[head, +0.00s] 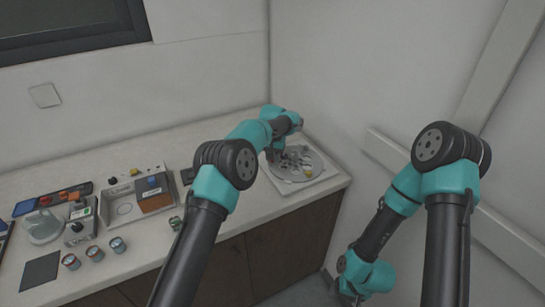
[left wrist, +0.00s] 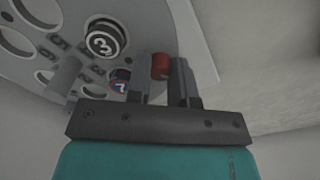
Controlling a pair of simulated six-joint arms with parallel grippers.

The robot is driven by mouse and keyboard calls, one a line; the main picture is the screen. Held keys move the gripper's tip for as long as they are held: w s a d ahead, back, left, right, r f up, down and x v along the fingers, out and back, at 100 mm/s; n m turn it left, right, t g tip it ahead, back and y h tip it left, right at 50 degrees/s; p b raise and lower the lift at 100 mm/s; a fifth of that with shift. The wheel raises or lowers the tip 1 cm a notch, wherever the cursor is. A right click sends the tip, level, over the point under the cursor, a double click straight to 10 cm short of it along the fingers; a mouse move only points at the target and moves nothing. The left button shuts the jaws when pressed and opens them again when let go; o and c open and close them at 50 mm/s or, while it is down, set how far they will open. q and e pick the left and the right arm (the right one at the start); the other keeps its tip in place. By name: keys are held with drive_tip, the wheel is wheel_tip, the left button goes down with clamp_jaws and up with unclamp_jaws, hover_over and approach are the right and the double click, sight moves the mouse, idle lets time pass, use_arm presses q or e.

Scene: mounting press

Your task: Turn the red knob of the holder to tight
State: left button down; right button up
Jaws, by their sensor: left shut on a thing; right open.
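The holder is a round grey disc (head: 313,160) on a pale square base at the right end of the counter, with round openings. In the left wrist view the disc (left wrist: 38,74) fills the upper left. The red knob (left wrist: 160,66) sits near the disc's edge, between the fingers of my left gripper (left wrist: 163,75), which is shut on it. In the head view this gripper (head: 277,154) reaches down over the disc and hides part of it. My right gripper (head: 345,291) hangs low beside the counter, open and away from the holder; its fingers are hard to make out.
A round piece marked 3 (left wrist: 104,40) and a smaller one marked 7 (left wrist: 120,80) sit on the disc. A grey machine (head: 118,207), several small jars and a dark mat (head: 40,271) are further left on the counter. The wall is close behind and right of the holder.

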use_arm(q)
drive_tip(key=m, duration=0.4)
drive_tip(key=shift+m, duration=0.4)
drive_tip(key=m, duration=0.3)
drive_tip(key=shift+m, duration=0.3)
drive_tip(key=m, duration=1.9)
drive_tip(key=shift+m, duration=2)
